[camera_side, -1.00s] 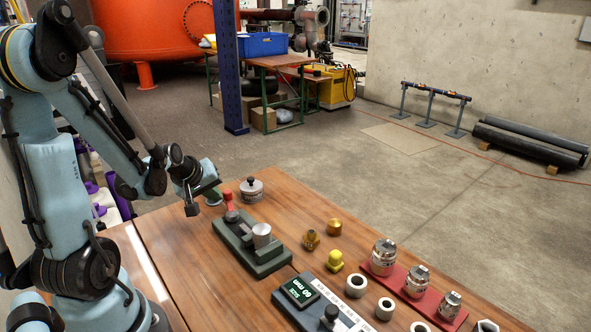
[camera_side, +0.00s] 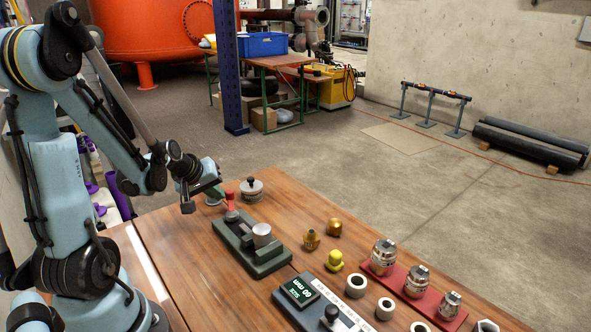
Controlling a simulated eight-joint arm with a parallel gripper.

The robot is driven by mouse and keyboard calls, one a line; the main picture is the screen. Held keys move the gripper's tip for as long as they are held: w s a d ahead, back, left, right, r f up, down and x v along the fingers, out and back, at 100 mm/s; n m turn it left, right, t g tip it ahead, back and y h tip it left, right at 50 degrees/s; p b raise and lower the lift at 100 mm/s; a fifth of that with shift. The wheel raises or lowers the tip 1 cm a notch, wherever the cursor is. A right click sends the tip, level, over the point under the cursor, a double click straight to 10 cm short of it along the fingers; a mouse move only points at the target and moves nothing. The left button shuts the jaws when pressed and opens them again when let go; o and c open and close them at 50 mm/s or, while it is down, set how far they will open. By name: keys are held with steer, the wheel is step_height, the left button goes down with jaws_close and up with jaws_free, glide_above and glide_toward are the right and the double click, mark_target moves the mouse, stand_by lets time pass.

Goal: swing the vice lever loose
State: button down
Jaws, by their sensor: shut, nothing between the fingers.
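The green vice (camera_side: 255,255) stands on the wooden table, with a silver cylindrical piece (camera_side: 262,235) upright in it. Its red lever (camera_side: 230,200) stands up at the far left end of the vice. My gripper (camera_side: 216,192) is shut, at the left side of the lever and close to it. I cannot tell whether the fingertips touch the lever. The fingers are small and partly hard to make out here.
A silver round part with a black knob (camera_side: 251,189) stands behind the lever. Brass fittings (camera_side: 311,239) and a yellow fitting (camera_side: 335,260) stand right of the vice. A red rack (camera_side: 407,290) with metal fittings and a display gauge (camera_side: 318,303) lie nearer the front.

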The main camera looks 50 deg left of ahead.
mark_target(229, 192)
steer(key=m, duration=0.1)
steer(key=w+m+h, duration=0.1)
steer(key=shift+w+m+h, duration=0.25)
steer(key=shift+m+h, duration=0.05)
steer(key=w+m+h, duration=0.2)
steer(key=m, duration=0.1)
steer(key=shift+d+m, duration=0.25)
steer(key=shift+m, duration=0.05)
steer(key=m+h, duration=0.1)
steer(key=w+d+m+h, duration=0.1)
steer(key=m, duration=0.1)
steer(key=w+m+g+h, duration=0.1)
steer(key=shift+d+m, duration=0.3)
steer(key=shift+m, duration=0.1)
steer(key=shift+w+d, duration=0.15)
steer(key=shift+d, duration=0.15)
steer(key=shift+w+d, duration=0.1)
